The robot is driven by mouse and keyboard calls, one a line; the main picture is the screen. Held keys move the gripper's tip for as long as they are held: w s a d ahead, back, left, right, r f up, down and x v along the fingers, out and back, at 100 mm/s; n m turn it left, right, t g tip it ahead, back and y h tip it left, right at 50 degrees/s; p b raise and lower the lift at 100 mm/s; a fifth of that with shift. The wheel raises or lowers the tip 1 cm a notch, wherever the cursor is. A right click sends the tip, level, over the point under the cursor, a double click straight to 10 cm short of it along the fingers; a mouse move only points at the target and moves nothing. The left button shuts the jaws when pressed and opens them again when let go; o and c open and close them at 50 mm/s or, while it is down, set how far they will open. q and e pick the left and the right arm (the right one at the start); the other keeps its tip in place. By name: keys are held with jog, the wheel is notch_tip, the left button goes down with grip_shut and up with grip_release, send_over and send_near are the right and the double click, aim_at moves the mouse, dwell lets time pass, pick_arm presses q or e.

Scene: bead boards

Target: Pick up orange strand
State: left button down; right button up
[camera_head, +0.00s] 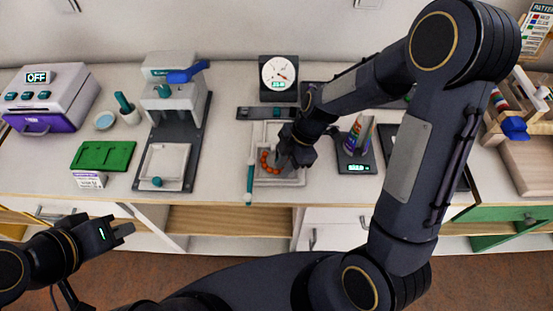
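The orange strand (265,160) is a short curved row of orange-red beads in a pale square tray (291,182) near the middle of the counter. My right gripper (283,163) reaches down over the tray at the strand's right side. Its fingers are small, dark and partly hidden by its own wrist, so I cannot tell if they are open or touch the beads. The gripper also hides part of the tray. My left gripper (121,231) is off the front of the counter at lower left, with its fingers apart and nothing between them.
A teal rod (250,178) lies along the tray's left edge. A press (168,125) and a green board (103,156) stand further left. A dial gauge (279,75) is behind the tray. A scale (357,165) with a colourful container is to the right. Bare counter lies left of the rod.

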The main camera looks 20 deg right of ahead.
grip_shut()
jog(key=shift+r, duration=0.15)
